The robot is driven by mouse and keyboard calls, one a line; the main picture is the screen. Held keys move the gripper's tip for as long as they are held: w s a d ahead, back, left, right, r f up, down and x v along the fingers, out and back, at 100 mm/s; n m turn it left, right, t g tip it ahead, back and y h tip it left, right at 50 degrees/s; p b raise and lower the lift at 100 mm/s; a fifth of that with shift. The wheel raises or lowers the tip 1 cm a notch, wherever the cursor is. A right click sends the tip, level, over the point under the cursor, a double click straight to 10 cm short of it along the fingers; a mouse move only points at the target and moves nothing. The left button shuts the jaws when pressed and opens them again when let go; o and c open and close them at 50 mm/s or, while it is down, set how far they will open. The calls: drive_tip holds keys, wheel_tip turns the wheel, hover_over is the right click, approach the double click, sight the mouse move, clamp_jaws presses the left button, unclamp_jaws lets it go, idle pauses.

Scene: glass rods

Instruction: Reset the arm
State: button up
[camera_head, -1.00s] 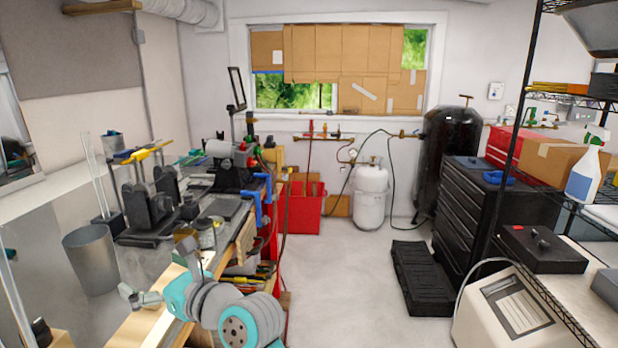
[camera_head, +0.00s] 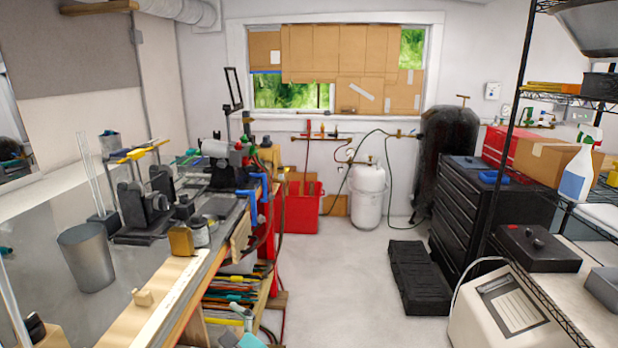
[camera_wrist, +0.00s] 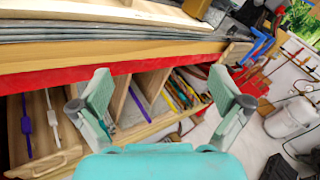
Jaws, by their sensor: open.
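My gripper (camera_wrist: 161,78) is open and empty in the wrist view. Its two grey-green fingers are spread apart, in front of the wooden shelf (camera_wrist: 90,150) under the workbench.
Colored rods (camera_wrist: 190,86) lie in the shelf compartments below the red bench edge (camera_wrist: 60,78). A grey bin (camera_head: 85,258), a small wooden block (camera_head: 142,297) and an amber bottle (camera_head: 180,240) stand on the bench.

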drive_tip(key=s+d+f+n+t+h, duration=0.2)
drive_tip(key=s+d+f+n+h, duration=0.2)
drive_tip(key=s+d+f, duration=0.7)
drive_tip(key=s+d+f+n+t+h, duration=0.2)
drive_tip(key=s+d+f+n+h, duration=0.2)
drive_tip(key=s+d+f, duration=0.7)
drive_tip(key=s+d+r+n+h, duration=0.2)
drive_tip(key=s+d+n, duration=0.4)
drive_tip(key=s, duration=0.5)
drive_tip(key=s+d+r+n+h, duration=0.3)
drive_tip(key=s+d+r+n, duration=0.2)
drive_tip(key=s, duration=0.7)
drive_tip(key=d+n, duration=0.2)
drive_tip(key=d, duration=0.1)
drive_tip(key=shift+d+r+n+g, duration=0.2)
drive_tip(key=shift+d+n+g, duration=0.05)
drive_tip(key=shift+n+g, duration=0.05)
